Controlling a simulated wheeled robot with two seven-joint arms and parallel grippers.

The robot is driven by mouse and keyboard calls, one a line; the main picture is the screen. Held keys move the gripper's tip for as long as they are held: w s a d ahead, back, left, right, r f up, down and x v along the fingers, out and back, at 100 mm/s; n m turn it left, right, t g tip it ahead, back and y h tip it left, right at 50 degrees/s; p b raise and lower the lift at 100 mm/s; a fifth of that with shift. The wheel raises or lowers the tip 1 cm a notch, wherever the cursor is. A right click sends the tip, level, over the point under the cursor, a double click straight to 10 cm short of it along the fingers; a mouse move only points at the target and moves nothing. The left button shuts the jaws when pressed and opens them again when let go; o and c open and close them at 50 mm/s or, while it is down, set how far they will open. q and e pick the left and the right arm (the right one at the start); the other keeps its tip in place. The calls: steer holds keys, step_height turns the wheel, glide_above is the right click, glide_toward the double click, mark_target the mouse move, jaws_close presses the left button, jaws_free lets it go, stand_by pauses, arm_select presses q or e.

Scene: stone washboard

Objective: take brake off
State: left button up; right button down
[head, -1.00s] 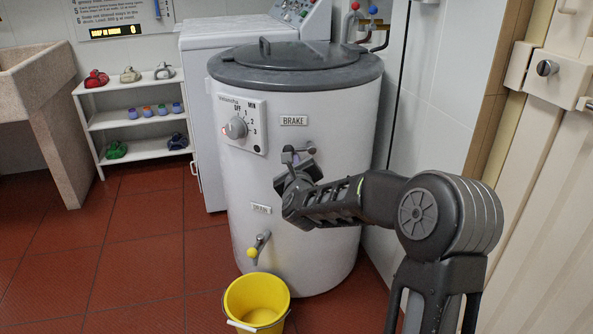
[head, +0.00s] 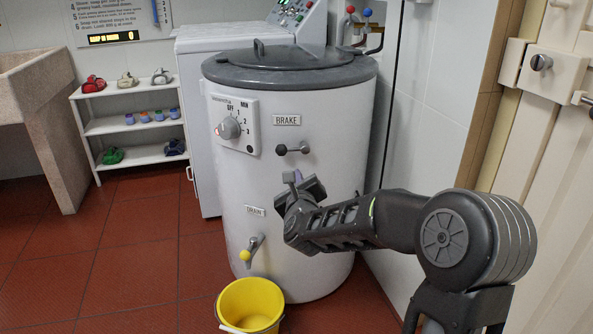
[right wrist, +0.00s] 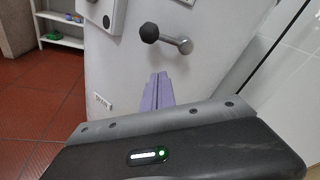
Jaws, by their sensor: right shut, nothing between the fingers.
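The brake lever (head: 292,148) is on the white drum washer (head: 330,130), just below the BRAKE label (head: 287,120). It lies about level, with its dark knob to the left of its pivot. It also shows in the right wrist view (right wrist: 168,39), above my fingers. My right gripper (head: 292,180) is below the lever and apart from it. Its purple fingers (right wrist: 158,88) are shut together and empty. My left gripper is not in view.
A dial panel (head: 234,125) is left of the lever. Below are the drain lever (head: 251,247) and a yellow bucket (head: 251,304) on the floor. A shelf (head: 133,124) and stone sink (head: 45,120) stand left. A wall and door (head: 550,150) are close on the right.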

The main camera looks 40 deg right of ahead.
steer(key=v, duration=0.4)
stand_by(0.5)
